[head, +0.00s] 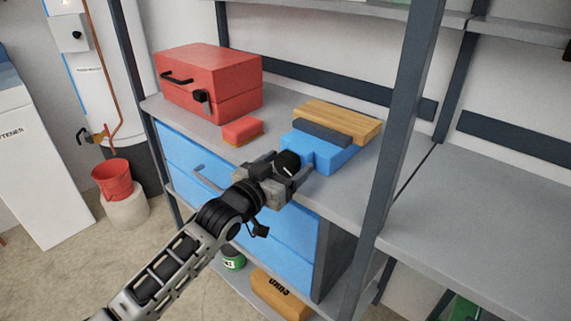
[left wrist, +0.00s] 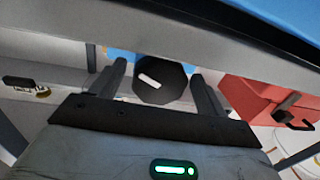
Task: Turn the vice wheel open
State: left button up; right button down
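The blue vice (head: 325,155) sits on the grey shelf top, with a dark grey jaw bar (head: 322,132) and a wooden block (head: 342,119) behind that bar. Its black wheel (head: 289,160) faces my left gripper (head: 283,168). In the left wrist view the wheel (left wrist: 160,80) is dark and faceted with a white mark. My left gripper's two fingers (left wrist: 160,88) stand on either side of the wheel, with a small gap showing on each side, so it looks open. Part of the wheel is hidden by the gripper in the head view. My right gripper is not in view.
A red toolbox (head: 210,85) and a small red block (head: 242,131) stand left of the vice. Blue drawers (head: 270,240) are below the shelf top. A dark upright post (head: 400,120) stands right of the vice. The counter at right (head: 490,205) is clear.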

pick_arm(q)
jog(key=v, duration=1.6)
jog(key=shift+f, duration=0.1)
